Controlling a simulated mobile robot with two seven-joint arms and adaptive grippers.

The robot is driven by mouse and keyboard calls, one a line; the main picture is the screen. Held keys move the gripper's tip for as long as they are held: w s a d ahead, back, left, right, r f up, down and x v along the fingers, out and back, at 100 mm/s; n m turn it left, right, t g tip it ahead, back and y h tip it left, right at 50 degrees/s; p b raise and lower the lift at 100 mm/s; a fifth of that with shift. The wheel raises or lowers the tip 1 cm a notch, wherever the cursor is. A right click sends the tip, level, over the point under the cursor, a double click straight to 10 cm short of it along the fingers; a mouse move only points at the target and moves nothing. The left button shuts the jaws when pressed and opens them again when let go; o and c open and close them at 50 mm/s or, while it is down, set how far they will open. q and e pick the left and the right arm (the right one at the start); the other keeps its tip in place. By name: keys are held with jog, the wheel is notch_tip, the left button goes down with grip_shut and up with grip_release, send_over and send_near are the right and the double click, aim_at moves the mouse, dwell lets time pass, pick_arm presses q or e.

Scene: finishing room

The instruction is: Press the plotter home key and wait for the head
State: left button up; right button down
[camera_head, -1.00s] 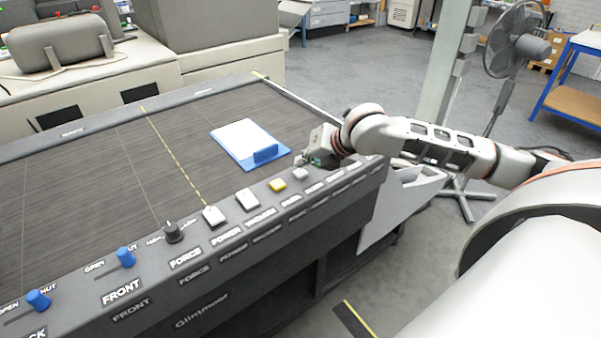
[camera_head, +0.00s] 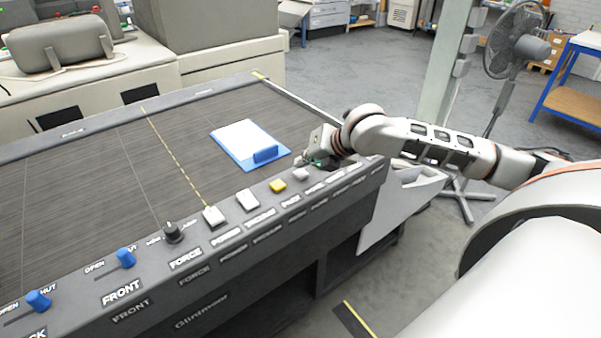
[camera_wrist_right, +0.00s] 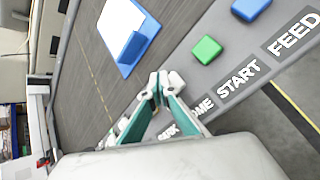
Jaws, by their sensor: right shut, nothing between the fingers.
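The plotter (camera_head: 70,215) has a row of keys along its front panel. My right gripper (camera_head: 302,161) is shut and empty, low over the right part of this row, close to a pale key (camera_head: 301,174). In the right wrist view its greenish fingertips (camera_wrist_right: 159,78) are together, pointing at the panel. A partly covered label ending in "OME" (camera_wrist_right: 203,107) lies just right of the fingers. A pale patch beside the fingertips may be the home key; the fingers hide most of it, and I cannot tell whether they touch it. My left gripper is out of view.
A green key (camera_wrist_right: 206,49) above the START label and a blue key (camera_wrist_right: 250,8) are right of the fingers. A blue clipboard (camera_head: 266,154) with white paper lies on the bed. A yellow key (camera_head: 277,186) and two white keys sit farther left. A fan (camera_head: 515,45) stands behind.

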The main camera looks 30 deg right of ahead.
jog(key=shift+f, duration=0.1)
jog(key=shift+f+p, duration=0.25)
jog(key=shift+p, duration=0.1)
jog(key=shift+f, duration=0.6)
dwell(1.0)
jog(key=shift+r, duration=0.1)
jog(key=shift+r+p, duration=0.9)
jog(key=shift+p, duration=0.3)
